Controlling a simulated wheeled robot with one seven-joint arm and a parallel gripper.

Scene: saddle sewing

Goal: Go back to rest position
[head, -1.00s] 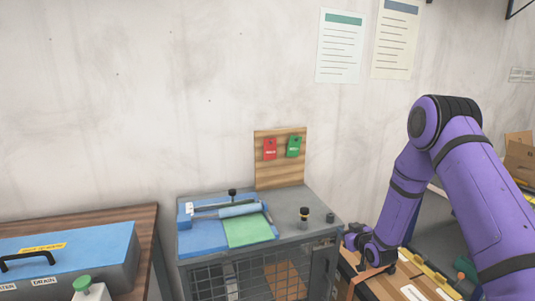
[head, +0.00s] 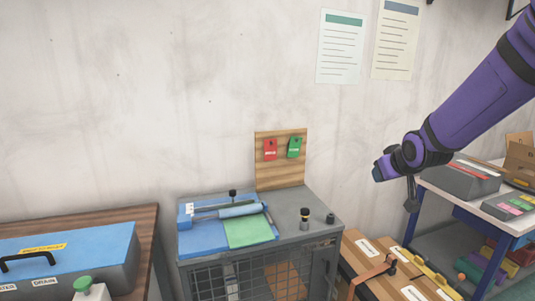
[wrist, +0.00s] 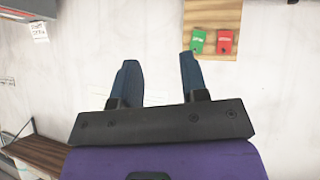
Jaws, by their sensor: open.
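My gripper (wrist: 160,82) is open in the wrist view, with its two dark blue fingers apart and nothing between them. In the head view my purple arm reaches in from the right, and its end hangs in the air right of the grey cabinet and above the wooden boxes. The fingers are hard to make out in the head view. The wrist camera faces the wall, with the wooden tag board (wrist: 212,18) near the top right.
A grey cabinet (head: 318,232) bears a blue device (head: 205,232) with a green sheet (head: 248,231). Wooden boxes (head: 372,268) stand right of it, and a blue-framed table (head: 447,198) stands further right. A blue-lidded case (head: 85,250) is at left. Open air surrounds the arm's end.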

